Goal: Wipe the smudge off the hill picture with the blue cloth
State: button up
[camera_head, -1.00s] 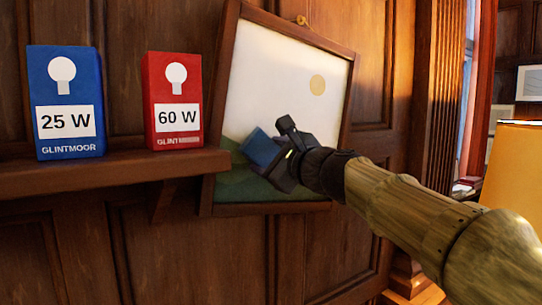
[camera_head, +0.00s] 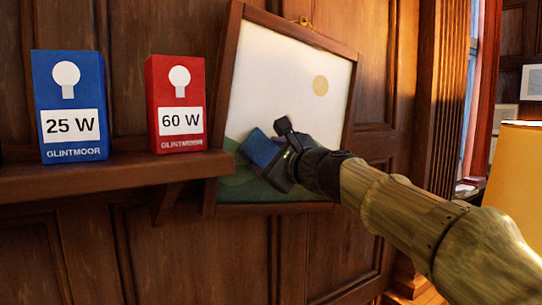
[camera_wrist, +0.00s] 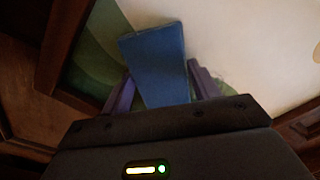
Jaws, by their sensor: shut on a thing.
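The hill picture (camera_head: 290,85) hangs tilted on the panelled wall in a wooden frame, with a pale sky, a yellow sun and green hills low down. My gripper (camera_head: 278,158) is in front of its lower left part, shut on the blue cloth (camera_head: 259,147). In the wrist view the blue cloth (camera_wrist: 155,62) stands between the two fingers of my gripper (camera_wrist: 160,90), over the hill picture (camera_wrist: 245,45). I cannot tell whether the cloth touches the picture. No smudge shows clearly; a faint mottled patch is beside the right finger in the wrist view.
A wooden shelf (camera_head: 110,176) left of the picture holds a blue 25 W box (camera_head: 72,105) and a red 60 W box (camera_head: 177,104). The shelf's right end is close to the frame's lower left. A yellow lampshade (camera_head: 518,180) stands at the far right.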

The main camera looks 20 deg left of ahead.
jog(key=shift+w+d+f+b, duration=0.25)
jog(key=shift+w+d+b, duration=0.05)
jog(key=shift+w+d, duration=0.95)
jog(key=shift+w+d+f, duration=0.2)
jog(key=shift+w+d, duration=0.35)
jog(key=shift+w, duration=0.2)
jog(key=shift+w+d+f, duration=0.15)
jog(key=shift+w+d, duration=0.4)
jog(key=shift+w, duration=0.2)
jog(key=shift+w+d+f, duration=0.15)
jog(key=shift+w+d, duration=0.4)
jog(key=shift+w, duration=0.15)
jog(key=shift+w+d+f, duration=0.15)
jog(key=shift+w+d, duration=0.4)
jog(key=shift+w, duration=0.1)
jog(key=shift+w+d+f, duration=0.2)
jog(key=shift+w+d, duration=0.4)
jog(key=shift+w, duration=0.1)
jog(key=shift+w+d+f, duration=0.15)
jog(key=shift+w+d, duration=0.45)
jog(key=shift+w, duration=0.05)
jog(key=shift+s+a, duration=0.1)
